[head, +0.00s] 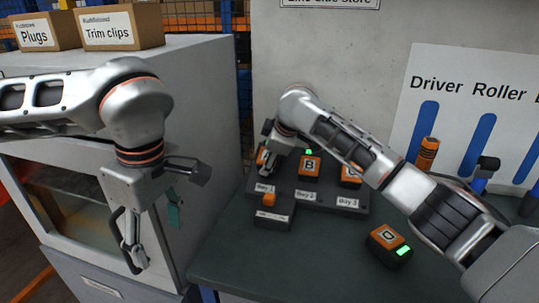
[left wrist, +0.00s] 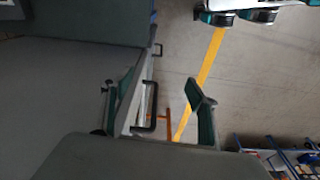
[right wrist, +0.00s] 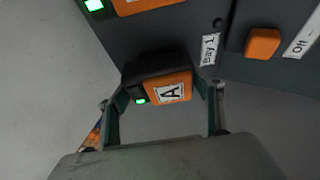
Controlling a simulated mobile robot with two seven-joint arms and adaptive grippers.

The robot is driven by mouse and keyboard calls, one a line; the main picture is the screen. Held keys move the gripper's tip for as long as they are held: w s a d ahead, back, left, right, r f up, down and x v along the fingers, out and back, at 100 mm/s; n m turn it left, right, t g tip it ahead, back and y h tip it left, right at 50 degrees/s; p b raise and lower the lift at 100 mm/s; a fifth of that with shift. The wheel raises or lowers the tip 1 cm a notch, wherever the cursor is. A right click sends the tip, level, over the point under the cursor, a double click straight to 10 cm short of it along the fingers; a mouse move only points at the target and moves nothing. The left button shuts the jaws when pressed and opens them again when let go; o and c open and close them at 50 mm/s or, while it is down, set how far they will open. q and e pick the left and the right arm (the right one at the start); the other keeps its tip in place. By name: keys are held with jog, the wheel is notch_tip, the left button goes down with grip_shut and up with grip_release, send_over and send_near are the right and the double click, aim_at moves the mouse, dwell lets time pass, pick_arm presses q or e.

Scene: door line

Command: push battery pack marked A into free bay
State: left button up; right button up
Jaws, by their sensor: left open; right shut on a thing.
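Battery pack A (right wrist: 168,90), orange and black with a lit green light, is between the fingers of my right gripper (right wrist: 162,115) in the right wrist view. In the head view only an orange bit of it (head: 262,155) shows beside my right gripper (head: 272,150), at the Bay 1 end of the dark charger (head: 318,204). How far it is seated is hidden. Pack B (head: 310,165) stands in the middle bay, and another orange pack (head: 350,174) in the Bay 3 place. My left gripper (head: 136,245) is open and empty before the cabinet.
A loose orange and black pack (head: 388,246) with a green light lies on the table (head: 300,262). An orange button (head: 269,198) sits on the block ahead of Bay 1. The grey cabinet (head: 190,100) with its handle stands left.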

jog(key=shift+w+d+f, duration=0.15)
jog(key=shift+w+f, duration=0.15)
jog(key=shift+f, duration=0.3)
dwell(1.5)
jog(key=shift+w+f, duration=0.2)
jog(key=shift+f, duration=0.15)
dwell(0.5)
jog(key=o, duration=1.3)
jog(key=shift+w+f, duration=0.1)
jog(key=v, duration=1.2)
